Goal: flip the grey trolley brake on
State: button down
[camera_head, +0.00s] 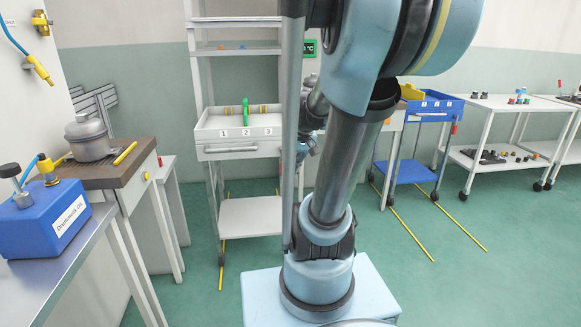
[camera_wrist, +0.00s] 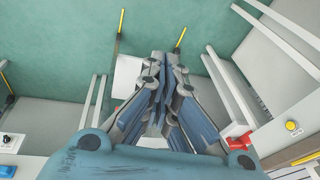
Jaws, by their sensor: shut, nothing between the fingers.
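The grey trolley (camera_head: 238,150) stands beyond my arm, with a tray top marked 1, 2, 3 and a lower shelf (camera_head: 250,218). Its right side is hidden behind my column and arm. I cannot make out its brake in the head view. In the wrist view a red piece (camera_wrist: 240,142) sits at a pale edge, right of my gripper; I cannot tell whether it is the brake. My gripper (camera_wrist: 166,62) is shut and empty, its fingers together over the floor and a pale shelf (camera_wrist: 128,72). It touches nothing that I can see.
A blue trolley (camera_head: 412,170) with an orange-red tab (camera_head: 453,128) stands to the right, beside white shelf carts (camera_head: 490,105). A wood-topped bench (camera_head: 125,172) with a grey pot is at left, near a blue box (camera_head: 45,220). Yellow floor strips (camera_head: 405,225) cross open green floor.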

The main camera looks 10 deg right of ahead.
jog(key=w+d+y, duration=0.1)
jog(key=w+d, duration=0.1)
jog(key=w, duration=0.6)
jog(key=t+y, duration=0.2)
jog(key=t, duration=0.1)
send_near(283, 162)
jog(key=d+f, duration=0.1)
jog(key=d, duration=0.7)
jog(key=shift+w+f, duration=0.15)
jog(key=shift+w, duration=0.05)
jog(key=w+a+f, duration=0.4)
jog(key=a+f, duration=0.4)
jog(key=shift+w+y, duration=0.15)
jog(key=shift+y, duration=0.15)
